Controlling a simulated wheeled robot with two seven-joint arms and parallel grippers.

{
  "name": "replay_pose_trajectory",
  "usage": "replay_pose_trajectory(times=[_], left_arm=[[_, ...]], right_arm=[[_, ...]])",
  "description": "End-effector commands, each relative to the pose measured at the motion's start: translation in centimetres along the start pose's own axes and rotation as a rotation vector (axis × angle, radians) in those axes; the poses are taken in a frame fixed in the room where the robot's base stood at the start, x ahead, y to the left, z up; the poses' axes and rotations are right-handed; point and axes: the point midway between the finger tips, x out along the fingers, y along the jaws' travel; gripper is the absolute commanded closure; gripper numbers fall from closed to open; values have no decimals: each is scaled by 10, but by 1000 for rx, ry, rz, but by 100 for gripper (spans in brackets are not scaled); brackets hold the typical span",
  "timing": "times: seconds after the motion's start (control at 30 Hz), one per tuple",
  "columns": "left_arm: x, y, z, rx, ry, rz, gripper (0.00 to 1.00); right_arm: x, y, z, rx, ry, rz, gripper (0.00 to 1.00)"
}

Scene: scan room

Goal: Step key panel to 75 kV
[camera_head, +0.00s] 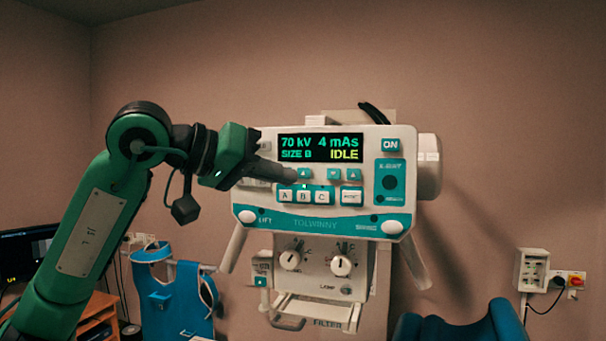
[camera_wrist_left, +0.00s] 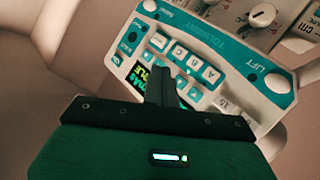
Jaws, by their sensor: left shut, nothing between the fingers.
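The key panel (camera_head: 325,224) is a white and teal console on a wall unit. Its display (camera_head: 320,147) reads 70 kV, 4 mAs, SIZE B and IDLE. A teal up-arrow key (camera_head: 304,174) sits below the kV reading, with two more arrow keys (camera_head: 342,174) to its right. My left gripper (camera_head: 292,178) is shut and empty, its tip at the panel face just left of that up-arrow key. It hides the keys behind it. In the left wrist view the shut fingers (camera_wrist_left: 160,80) cover part of the display; I cannot tell whether they touch a key.
Keys A, B and C (camera_head: 303,196) lie just below the fingertip, and an ON key (camera_head: 390,145) is at upper right. Two knobs (camera_head: 316,261) are underneath. A blue apron (camera_head: 175,295) hangs at lower left near a monitor (camera_head: 25,255).

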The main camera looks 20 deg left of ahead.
Motion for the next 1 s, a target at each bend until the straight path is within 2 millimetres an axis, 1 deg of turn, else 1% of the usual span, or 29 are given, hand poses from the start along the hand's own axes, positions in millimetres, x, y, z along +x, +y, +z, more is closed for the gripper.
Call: replay_pose_trajectory(times=[0.33, 0.47, 0.57, 0.67, 1.0], left_arm=[[0, 0, 0, -4, 0, 0, 100], [-1, 1, 0, -57, 3, 0, 100], [-4, 4, 1, -151, 8, 3, 100], [-6, 6, 2, -284, 14, 6, 100], [-14, 14, 9, -796, 22, 31, 100]], right_arm=[[0, 0, 0, 0, 0, 0, 100], [0, 0, 0, 0, 0, 0, 100], [-1, 0, 0, 0, 0, 0, 100], [-1, 0, 0, 0, 0, 0, 100], [-2, 0, 0, 0, 0, 0, 100]])
